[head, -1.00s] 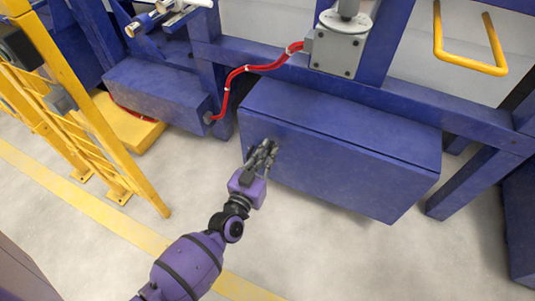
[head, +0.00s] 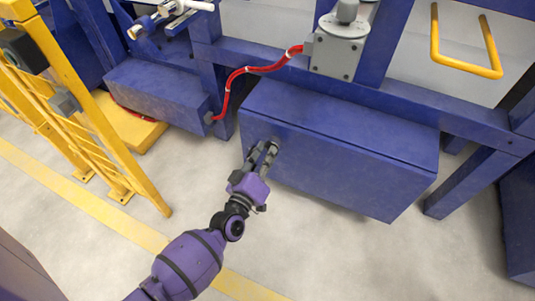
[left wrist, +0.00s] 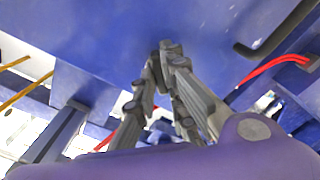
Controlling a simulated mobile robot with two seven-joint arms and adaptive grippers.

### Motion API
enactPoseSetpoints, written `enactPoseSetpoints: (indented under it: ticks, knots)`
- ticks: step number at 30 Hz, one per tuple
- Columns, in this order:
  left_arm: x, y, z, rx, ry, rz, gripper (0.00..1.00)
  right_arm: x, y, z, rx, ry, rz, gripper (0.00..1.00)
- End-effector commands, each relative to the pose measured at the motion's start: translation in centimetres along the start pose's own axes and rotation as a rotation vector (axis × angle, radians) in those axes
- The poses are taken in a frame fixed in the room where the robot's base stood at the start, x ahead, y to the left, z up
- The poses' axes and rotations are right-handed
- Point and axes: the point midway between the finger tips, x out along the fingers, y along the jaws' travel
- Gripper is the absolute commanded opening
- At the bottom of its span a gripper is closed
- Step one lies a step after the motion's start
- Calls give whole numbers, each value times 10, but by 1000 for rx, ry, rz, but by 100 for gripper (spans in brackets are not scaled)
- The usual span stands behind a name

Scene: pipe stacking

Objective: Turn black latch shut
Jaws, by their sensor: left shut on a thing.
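The blue box (head: 345,160) hangs low on the blue frame, its front face towards me. My left gripper (head: 268,148) reaches the left part of that face. In the left wrist view the gripper's fingertips (left wrist: 167,50) are close together against the blue face, around a small dark piece. This piece is the black latch (left wrist: 155,60), mostly hidden by the fingers, so its angle cannot be told. In the head view the fingers also cover most of it. My right gripper is in neither view.
A red cable (head: 237,80) runs above the box's left end to a grey unit (head: 340,50). A yellow railing (head: 100,125) stands at the left and a yellow handle (head: 465,68) at upper right. The floor before the box is clear.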

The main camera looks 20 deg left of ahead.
Motion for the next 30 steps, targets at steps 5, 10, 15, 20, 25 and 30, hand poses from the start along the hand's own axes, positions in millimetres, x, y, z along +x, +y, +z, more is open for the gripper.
enactPoseSetpoints:
  ticks: [5, 10, 15, 20, 25, 30]
  knots:
    - [0, 0, 0, -167, 1, 1, 0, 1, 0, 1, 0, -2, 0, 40]
    - [0, 0, 0, -327, 1, 1, 0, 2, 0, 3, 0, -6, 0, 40]
    - [0, -1, 1, -482, 0, 1, 0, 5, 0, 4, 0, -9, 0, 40]
    - [0, -1, 1, -608, 0, 1, 0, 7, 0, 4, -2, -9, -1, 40]
    - [0, -1, 1, -711, 0, 1, 0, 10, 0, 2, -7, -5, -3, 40]
    - [0, -1, 1, -780, -1, 0, 0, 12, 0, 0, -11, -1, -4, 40]
